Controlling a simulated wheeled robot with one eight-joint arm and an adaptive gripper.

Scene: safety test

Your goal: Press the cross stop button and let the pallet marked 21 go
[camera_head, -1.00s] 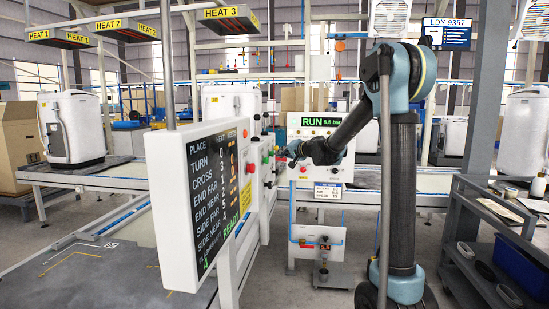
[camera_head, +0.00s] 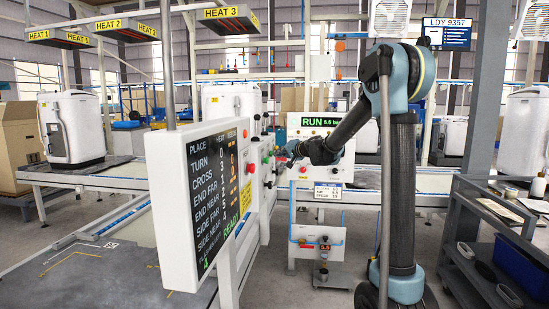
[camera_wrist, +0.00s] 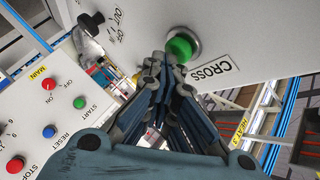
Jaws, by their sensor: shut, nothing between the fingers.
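My gripper (camera_wrist: 165,62) is shut and empty. In the wrist view its fingertips are just below and left of a green round button (camera_wrist: 181,46) in a metal collar on a light panel, with a label reading CROSS (camera_wrist: 211,72) beside it. I cannot tell whether the fingertips touch the button. In the head view my gripper (camera_head: 287,150) is at the side of the white control panel (camera_head: 254,185), which carries red and green buttons. I cannot read the number 21 on any pallet.
A display board (camera_head: 200,200) lists CROSS and other rows. A RUN box (camera_head: 317,122) stands behind my arm; its MAIN, START and RESET buttons show at left in the wrist view. A black knob (camera_wrist: 91,19) is on the CROSS panel. A white machine (camera_head: 72,130) stands on the left conveyor.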

